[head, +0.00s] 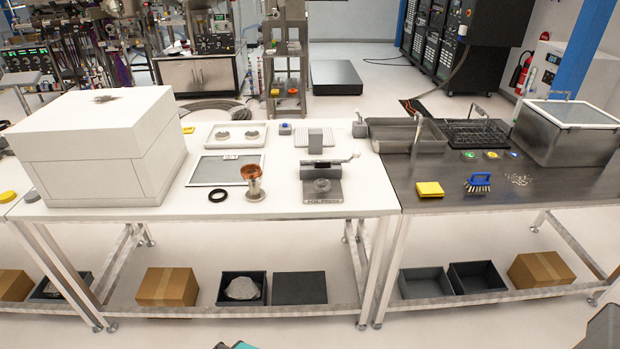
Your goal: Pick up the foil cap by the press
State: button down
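The press (335,195) stands near the front right of the white table, with a dark grey base, lettering on its front edge that seems to read "FOIL PRESS", and a lever bar across its back. A small round grey piece (322,185) sits on its base; I cannot tell whether this is the foil cap or part of the press. My gripper is not recognisable in the head view.
A black ring (218,195), a framed screen (213,171) and a large white box (103,150) lie left on the white table (290,208). A dark table (450,198) adjoins right, with a yellow block (429,189) and blue brush (478,182). Table front strip is clear.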

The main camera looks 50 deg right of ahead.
aim_at(320, 183)
jog(key=z, duration=4.55)
jog(key=i, duration=0.1)
jog(key=u, duration=3.45)
